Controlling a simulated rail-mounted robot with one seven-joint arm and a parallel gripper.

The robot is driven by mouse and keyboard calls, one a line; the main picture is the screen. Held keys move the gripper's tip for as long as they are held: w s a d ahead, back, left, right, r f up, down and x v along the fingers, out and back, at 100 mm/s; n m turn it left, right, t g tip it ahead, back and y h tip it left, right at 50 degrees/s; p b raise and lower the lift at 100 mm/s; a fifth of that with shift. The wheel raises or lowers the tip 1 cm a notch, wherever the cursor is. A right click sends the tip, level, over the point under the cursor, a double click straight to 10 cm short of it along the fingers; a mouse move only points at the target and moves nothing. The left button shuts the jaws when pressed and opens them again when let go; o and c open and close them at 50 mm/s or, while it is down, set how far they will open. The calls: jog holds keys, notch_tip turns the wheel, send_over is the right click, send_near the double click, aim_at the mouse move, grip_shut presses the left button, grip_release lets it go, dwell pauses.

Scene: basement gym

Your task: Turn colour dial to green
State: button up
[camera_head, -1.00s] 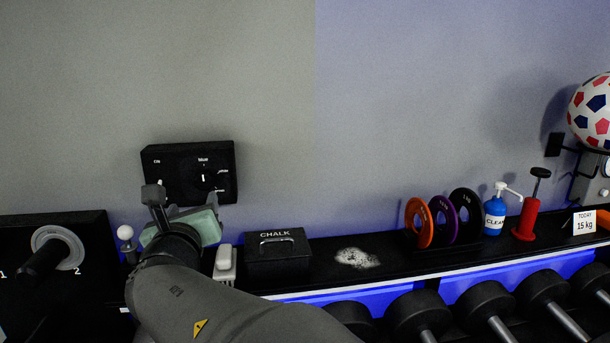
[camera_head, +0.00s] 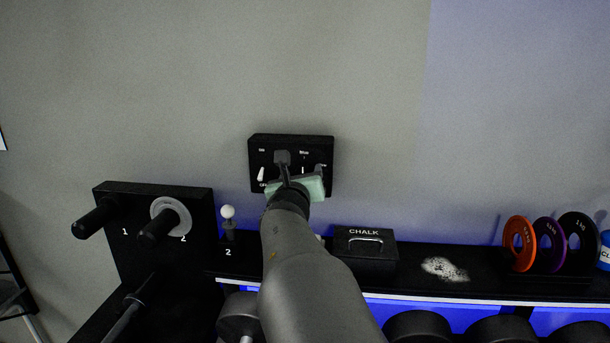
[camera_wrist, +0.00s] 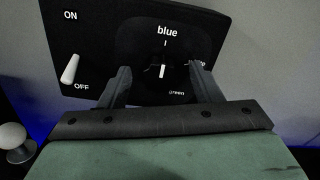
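The black control panel (camera_head: 290,142) is on the wall, and the wrist view shows it close up (camera_wrist: 90,30). Its dark colour dial (camera_wrist: 162,71) has a white pointer mark standing upright, toward the word "blue". The word "green" (camera_wrist: 177,92) is at the dial's lower right. Another label at the right is partly hidden by my right finger. My gripper (camera_wrist: 160,72) is open, one finger on each side of the dial in this view, with nothing held. In the head view my gripper (camera_head: 301,166) is in front of the panel; contact cannot be told.
A white toggle (camera_wrist: 69,69) on the panel's left is down, near "OFF". A white ball-topped knob (camera_head: 228,212) stands below left. A chalk box (camera_head: 365,255), spilled chalk (camera_head: 444,269) and weight plates (camera_head: 520,243) are on the shelf. A peg board (camera_head: 190,200) is left.

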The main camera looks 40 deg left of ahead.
jog(key=c, duration=0.9)
jog(key=shift+o, duration=0.2)
jog(key=shift+b, duration=0.35)
jog(key=shift+w+d+f+m+b, duration=0.1)
jog(key=shift+f+m+b, duration=0.05)
jog(key=shift+m+b, duration=4.15)
jog(key=shift+s+d+f+m+b, duration=0.1)
jog(key=shift+m+b, duration=3.4)
jog(key=shift+m, duration=1.45)
jog(key=shift+w+f+m+b, duration=0.1)
jog(key=shift+f+m+b, duration=0.05)
jog(key=shift+m+b, duration=4.15)
jog(key=shift+m+p, duration=0.35)
jog(key=shift+m, duration=0.2)
